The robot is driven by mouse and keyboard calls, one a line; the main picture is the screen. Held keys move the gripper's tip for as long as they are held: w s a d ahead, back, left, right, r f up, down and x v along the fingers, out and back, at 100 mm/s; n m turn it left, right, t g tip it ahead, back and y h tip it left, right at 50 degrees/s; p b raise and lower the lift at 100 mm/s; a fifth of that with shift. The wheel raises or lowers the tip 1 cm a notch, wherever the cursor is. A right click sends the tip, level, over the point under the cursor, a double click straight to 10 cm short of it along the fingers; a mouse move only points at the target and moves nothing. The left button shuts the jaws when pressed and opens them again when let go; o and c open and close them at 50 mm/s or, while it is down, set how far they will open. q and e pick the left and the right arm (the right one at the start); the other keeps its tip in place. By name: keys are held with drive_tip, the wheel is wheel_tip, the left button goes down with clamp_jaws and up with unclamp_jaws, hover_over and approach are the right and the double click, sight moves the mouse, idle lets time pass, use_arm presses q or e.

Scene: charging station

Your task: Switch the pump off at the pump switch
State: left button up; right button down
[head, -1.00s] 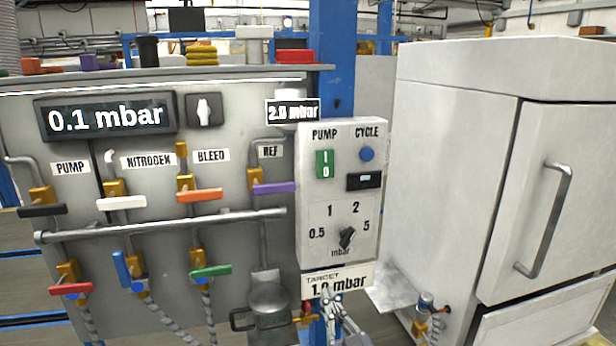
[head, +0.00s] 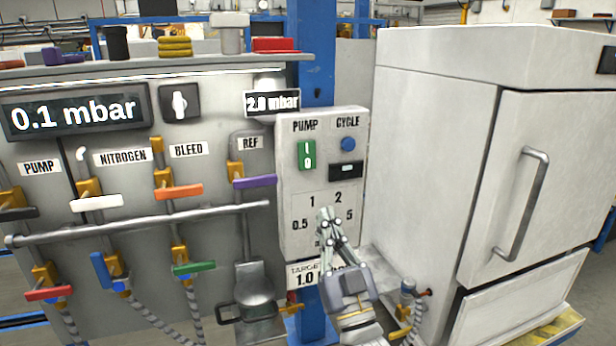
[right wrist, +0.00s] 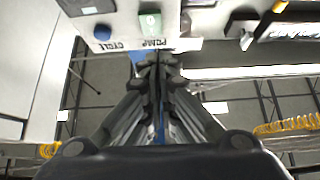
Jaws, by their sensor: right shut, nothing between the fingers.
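The pump switch (head: 306,155) is a green rocker marked I and 0 under the PUMP label on the white control box (head: 293,185). It also shows in the right wrist view (right wrist: 150,22), near the top. My right gripper (head: 325,214) is shut and empty, in front of the lower part of the box, below the switch. It covers part of the dial and of the target label. I cannot tell whether it touches the box. In the right wrist view its closed fingers (right wrist: 156,62) point toward the PUMP label. My left gripper is not in view.
A blue CYCLE button (head: 348,144) and a small black display (head: 346,170) sit right of the switch. Valves with coloured handles, a horizontal pipe (head: 150,222) and a 0.1 mbar display (head: 75,112) are on the left. A white oven-like cabinet (head: 420,130) stands right.

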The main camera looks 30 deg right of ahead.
sight(302, 157)
drive_tip(key=shift+w+d+r+p, duration=0.45)
drive_tip(key=shift+w+r+p, duration=0.3)
drive_tip(key=shift+w, duration=1)
drive_tip(key=shift+w+d+r+p, duration=0.4)
drive_tip(key=shift+w+r+p, duration=0.35)
drive_tip(key=shift+w, duration=1.05)
drive_tip(key=shift+w+d+r+p, duration=0.45)
drive_tip(key=shift+w+r+p, duration=0.3)
drive_tip(key=shift+w, duration=1)
